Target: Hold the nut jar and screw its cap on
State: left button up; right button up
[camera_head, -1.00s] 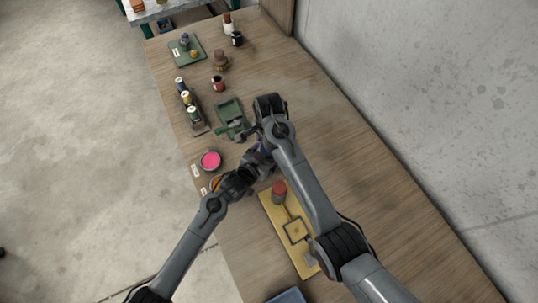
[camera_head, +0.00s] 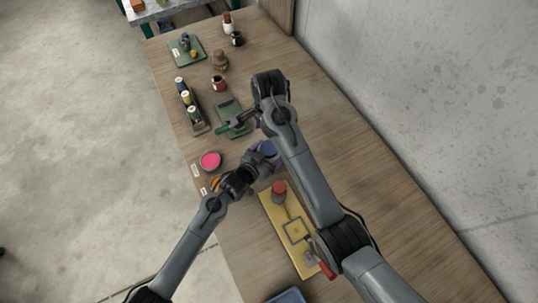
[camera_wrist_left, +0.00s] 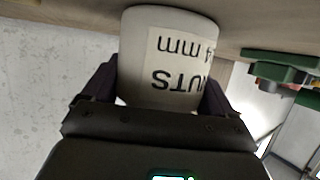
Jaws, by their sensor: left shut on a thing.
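The nut jar, pale with a label reading NUTS, fills the middle of the left wrist view (camera_wrist_left: 170,50). My left gripper (camera_head: 260,155) is shut around its side, one finger on each side. In the head view a round blue cap (camera_head: 267,149) shows on top of the jar at the gripper's tip. Whether it is seated tightly cannot be told. My right gripper (camera_head: 257,122) is mostly hidden behind its own arm, a little beyond the cap and apart from it. Its fingers cannot be made out.
A yellow board (camera_head: 290,225) with a red-topped thing (camera_head: 279,187) lies close below the jar. A pink-topped round tin (camera_head: 210,160) is left of it. A green tray (camera_head: 230,108) and a rack of spools (camera_head: 190,108) stand beyond. The table's right side is clear.

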pick_arm(q)
jog(key=o, duration=1.9)
jog(key=shift+c, duration=0.2)
jog(key=v, duration=1)
jog(key=shift+s+a+r+p, duration=0.2)
jog(key=shift+s+p, duration=0.1)
jog(key=shift+p, duration=0.1)
pick_arm(e)
jog(key=shift+r, duration=0.4)
